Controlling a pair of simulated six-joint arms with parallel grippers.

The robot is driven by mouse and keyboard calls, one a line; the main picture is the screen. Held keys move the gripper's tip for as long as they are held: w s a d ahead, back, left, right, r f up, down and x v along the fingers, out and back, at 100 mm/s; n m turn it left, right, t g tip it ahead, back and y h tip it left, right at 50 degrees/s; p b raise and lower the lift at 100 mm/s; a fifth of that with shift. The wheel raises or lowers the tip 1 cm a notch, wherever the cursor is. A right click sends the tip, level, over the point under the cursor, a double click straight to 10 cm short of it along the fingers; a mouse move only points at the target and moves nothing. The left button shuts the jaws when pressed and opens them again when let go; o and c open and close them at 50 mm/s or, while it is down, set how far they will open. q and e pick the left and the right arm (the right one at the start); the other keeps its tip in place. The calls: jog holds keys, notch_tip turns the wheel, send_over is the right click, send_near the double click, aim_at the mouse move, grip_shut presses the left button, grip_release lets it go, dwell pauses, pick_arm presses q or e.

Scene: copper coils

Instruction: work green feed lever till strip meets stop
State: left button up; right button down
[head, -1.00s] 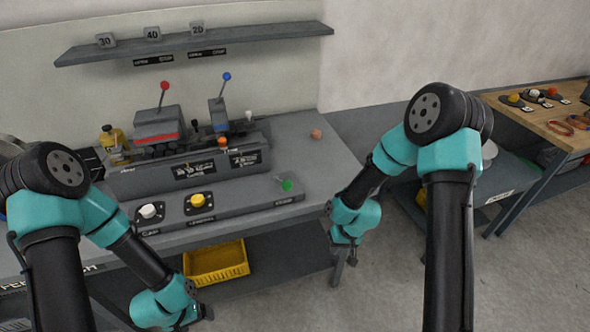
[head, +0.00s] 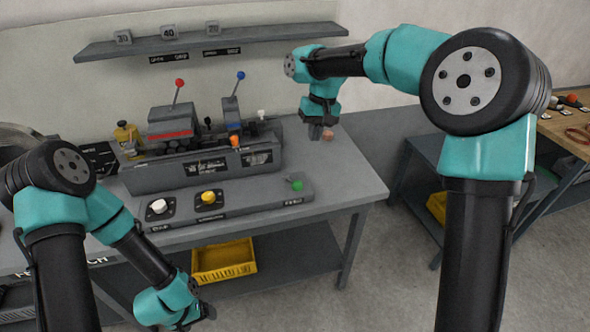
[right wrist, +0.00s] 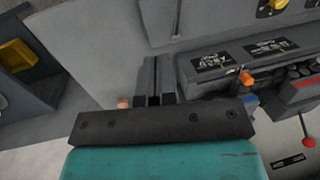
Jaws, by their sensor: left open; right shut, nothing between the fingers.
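The green knob (head: 297,185) of the feed lever stands at the right end of the front control strip, with nothing touching it. The grey machine (head: 190,172) stands behind it; the metal strip and the stop are too small to tell. My right gripper (head: 316,134) is shut and empty, pointing down at the bench's far right, behind and right of the green knob; its fingers (right wrist: 156,70) show together in the right wrist view. My left gripper (head: 205,312) is open and low in front of the bench, far from the lever.
A small copper-coloured piece (head: 328,136) is close beside my right gripper. White (head: 158,206) and yellow (head: 208,197) knobs sit on the control strip. Red (head: 180,83) and blue (head: 241,75) levers rise from the machine. The bench's right end (head: 345,180) is clear.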

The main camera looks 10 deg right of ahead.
jog(key=r, duration=0.1)
jog(key=a+r, duration=0.1)
jog(key=r, duration=0.1)
jog(key=shift+s+a, duration=0.1)
jog(key=shift+s, duration=0.05)
jog(key=shift+f, duration=0.15)
jog(key=s+a+f, duration=0.1)
jog(key=s+f, duration=0.1)
jog(key=f, duration=0.4)
jog(key=s+a+f, duration=0.1)
jog(key=a+f, duration=0.1)
jog(key=f, duration=0.3)
jog(key=shift+s+f, duration=0.35)
jog(key=shift+f, duration=0.05)
jog(key=shift+s+a, duration=0.1)
